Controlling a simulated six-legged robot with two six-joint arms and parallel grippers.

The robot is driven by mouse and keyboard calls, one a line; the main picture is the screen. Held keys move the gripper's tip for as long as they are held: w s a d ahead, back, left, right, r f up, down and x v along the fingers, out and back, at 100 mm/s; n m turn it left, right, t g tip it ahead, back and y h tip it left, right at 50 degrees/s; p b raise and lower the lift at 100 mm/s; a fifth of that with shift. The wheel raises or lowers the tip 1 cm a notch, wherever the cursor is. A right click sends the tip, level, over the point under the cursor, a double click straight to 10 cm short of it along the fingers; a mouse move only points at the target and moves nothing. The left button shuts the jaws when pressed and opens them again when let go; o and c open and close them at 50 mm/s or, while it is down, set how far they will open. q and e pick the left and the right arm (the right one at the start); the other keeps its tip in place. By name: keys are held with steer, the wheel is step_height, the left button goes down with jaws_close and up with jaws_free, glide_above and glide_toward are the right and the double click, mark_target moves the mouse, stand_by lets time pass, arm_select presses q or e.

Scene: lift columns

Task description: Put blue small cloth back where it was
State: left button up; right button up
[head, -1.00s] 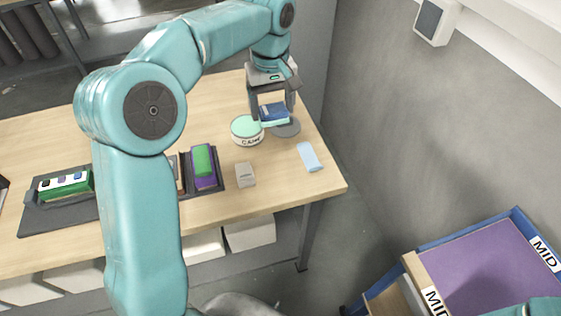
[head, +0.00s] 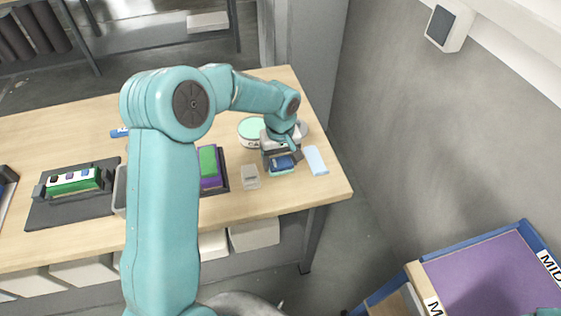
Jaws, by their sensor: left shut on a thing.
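My left gripper (head: 282,160) is shut on the small blue cloth (head: 284,164), which looks like a folded dark-blue piece with a pale blue lower edge. They are low over the right part of the wooden table, between a small grey block and a pale blue flat piece (head: 316,160). The gripper hides part of the cloth, and I cannot tell whether the cloth touches the table. My right gripper is not in view.
A round tin with a mint lid (head: 252,131) and a grey disc (head: 302,129) lie behind the gripper. The grey block (head: 250,177) stands close on the left. A green and purple stack (head: 208,166) sits further left. A grey wall is at right.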

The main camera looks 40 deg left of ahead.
mark_target(281, 160)
arm_select(q)
steer(key=shift+w+a+f, duration=0.1)
steer(key=shift+w+f, duration=0.1)
steer(key=shift+f, duration=0.45)
steer(key=shift+w+a+f, duration=0.1)
steer(key=shift+w+f, duration=0.1)
steer(key=shift+f, duration=0.4)
steer(key=shift+s+d+r, duration=0.15)
steer(key=shift+s+r, duration=0.05)
steer(key=shift+s, duration=0.15)
steer(key=shift+w+f, duration=0.1)
steer(key=shift+f, duration=0.15)
steer(key=o, duration=0.9)
steer(key=shift+w, duration=0.2)
steer(key=shift+o, duration=0.2)
steer(key=shift+s+r, duration=0.2)
steer(key=shift+w+r, duration=0.1)
steer(key=shift+r, duration=0.1)
step_height(281, 160, up, 12)
steer(key=shift+f+b, duration=0.2)
steer(key=shift+b, duration=0.15)
